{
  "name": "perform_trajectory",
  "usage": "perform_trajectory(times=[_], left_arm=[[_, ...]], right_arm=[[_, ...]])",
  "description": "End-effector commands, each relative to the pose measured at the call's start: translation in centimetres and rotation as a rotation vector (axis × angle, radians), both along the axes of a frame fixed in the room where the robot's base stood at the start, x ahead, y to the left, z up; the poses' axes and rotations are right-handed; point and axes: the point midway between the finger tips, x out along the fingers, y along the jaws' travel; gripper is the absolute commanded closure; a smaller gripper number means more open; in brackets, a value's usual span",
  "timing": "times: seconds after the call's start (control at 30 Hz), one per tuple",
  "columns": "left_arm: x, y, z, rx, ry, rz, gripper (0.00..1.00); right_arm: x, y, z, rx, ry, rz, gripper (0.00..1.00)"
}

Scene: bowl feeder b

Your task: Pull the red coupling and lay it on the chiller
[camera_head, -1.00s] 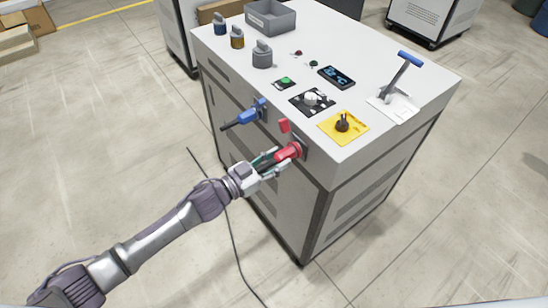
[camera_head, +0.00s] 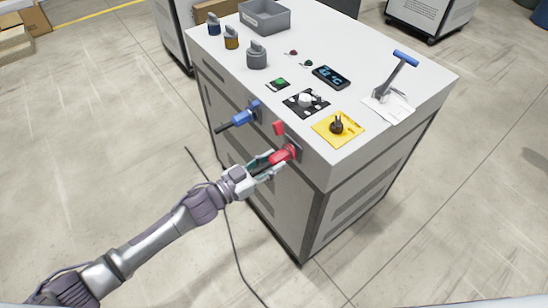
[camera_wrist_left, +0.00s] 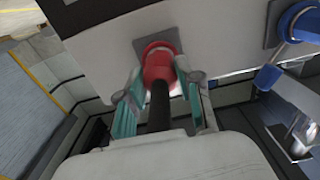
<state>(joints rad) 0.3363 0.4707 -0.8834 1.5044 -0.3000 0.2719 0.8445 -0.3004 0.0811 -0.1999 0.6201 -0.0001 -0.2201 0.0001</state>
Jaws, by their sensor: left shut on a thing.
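The red coupling (camera_head: 281,156) is at the left side face of the white cabinet, the chiller (camera_head: 330,40), near its front corner. In the left wrist view the red coupling (camera_wrist_left: 158,66) points toward me, with a black cable running back from it. My left gripper (camera_head: 270,160) is shut on the coupling, one finger on each side, as the left wrist view (camera_wrist_left: 158,92) also shows. I cannot tell if the coupling is still fully seated in its socket. My right gripper is not in view.
A blue coupling (camera_head: 240,118) sits in the same face, left of the red one. The top holds a grey bin (camera_head: 265,18), grey-lidded containers (camera_head: 257,57), a yellow-plated knob (camera_head: 338,128) and a blue-handled lever (camera_head: 398,70). Bare top lies between them.

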Motion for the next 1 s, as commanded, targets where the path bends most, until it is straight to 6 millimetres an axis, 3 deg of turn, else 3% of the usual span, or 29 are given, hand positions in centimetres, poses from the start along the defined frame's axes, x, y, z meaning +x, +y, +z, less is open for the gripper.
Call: perform_trajectory(times=[0.4, 1.0], left_arm=[[-1.7, 0.9, 0.2, -0.009, 0.000, -0.018, 1.00], [-2.5, 2.8, -0.1, -0.003, 0.002, -0.007, 1.00]], right_arm=[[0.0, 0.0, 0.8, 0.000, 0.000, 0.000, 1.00], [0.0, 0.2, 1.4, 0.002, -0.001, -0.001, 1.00]])
